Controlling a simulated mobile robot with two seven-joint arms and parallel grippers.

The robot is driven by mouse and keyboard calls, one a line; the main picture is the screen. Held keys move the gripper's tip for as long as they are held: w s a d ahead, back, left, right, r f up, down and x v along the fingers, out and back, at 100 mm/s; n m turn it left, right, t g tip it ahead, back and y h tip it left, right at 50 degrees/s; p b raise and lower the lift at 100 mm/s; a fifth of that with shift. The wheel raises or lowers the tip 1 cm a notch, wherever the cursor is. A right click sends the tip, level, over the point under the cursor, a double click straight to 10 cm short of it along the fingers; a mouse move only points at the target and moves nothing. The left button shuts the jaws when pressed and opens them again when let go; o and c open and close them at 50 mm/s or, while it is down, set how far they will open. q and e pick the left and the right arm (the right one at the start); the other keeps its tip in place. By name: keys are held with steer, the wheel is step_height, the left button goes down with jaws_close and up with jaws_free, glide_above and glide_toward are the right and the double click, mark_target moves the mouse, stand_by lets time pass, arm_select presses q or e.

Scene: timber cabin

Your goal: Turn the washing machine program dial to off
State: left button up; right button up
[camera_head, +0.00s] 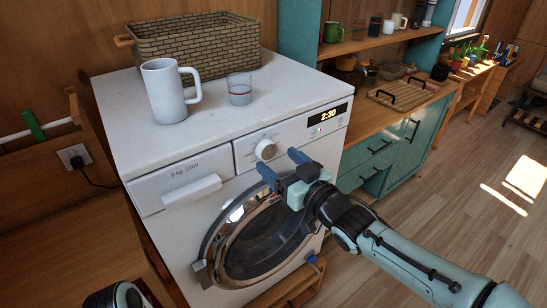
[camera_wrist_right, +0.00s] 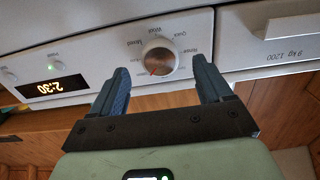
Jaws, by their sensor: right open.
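The white washing machine (camera_head: 185,152) stands at centre left in the head view, its lit display reading 2:30. Its round program dial (camera_head: 265,149) sits on the upper front panel. My right gripper (camera_head: 281,164) is open, its blue fingers pointing at the panel just in front of and below the dial. In the right wrist view, which is upside down, the dial (camera_wrist_right: 160,57) lies between the two open fingertips (camera_wrist_right: 160,67), with a small reddish mark at its lower left. Contact is not visible. My left gripper is not seen.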

mark_target(270, 152)
steer(key=shift+x, duration=1.65)
steer(key=c, duration=1)
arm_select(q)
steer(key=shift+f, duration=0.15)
arm_select(e)
steer(key=shift+n, duration=0.4)
steer(key=n+b, duration=0.2)
steer(key=shift+f+n, duration=0.1)
steer(key=shift+n, duration=0.3)
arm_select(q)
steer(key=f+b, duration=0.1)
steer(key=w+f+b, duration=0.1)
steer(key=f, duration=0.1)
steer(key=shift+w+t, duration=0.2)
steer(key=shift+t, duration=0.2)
arm_select(e)
steer(key=n, duration=0.5)
steer(key=shift+d, duration=0.1)
steer(key=shift+n, duration=0.3)
